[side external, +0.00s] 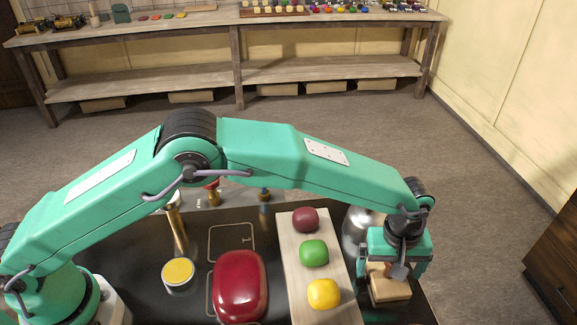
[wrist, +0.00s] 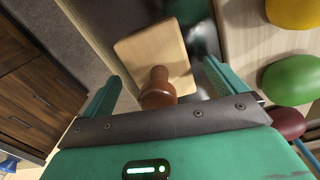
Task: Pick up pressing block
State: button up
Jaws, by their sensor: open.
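The pressing block is a pale wooden slab (side external: 388,288) with a brown knob handle, on the right end of the dark work surface. In the wrist view its slab (wrist: 150,52) lies beyond the palm, and its brown handle (wrist: 158,88) points up between the fingers. My gripper (side external: 396,270) is above the block with its fingers on either side of the handle. In the wrist view my gripper (wrist: 160,88) is open, with a gap on both sides of the handle. Part of the block is hidden by my gripper in the side view.
A pale board (side external: 298,270) left of the block carries dark red, green and yellow lumps. A shiny metal bowl-like object (side external: 356,228) stands behind the block. A large red object (side external: 240,285) and a yellow-topped tin (side external: 178,274) are farther left.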

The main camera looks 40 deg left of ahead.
jog(key=c, duration=1.1)
jog(key=shift+r, duration=0.1)
jog(key=shift+c, duration=0.2)
jog(key=shift+r, duration=5)
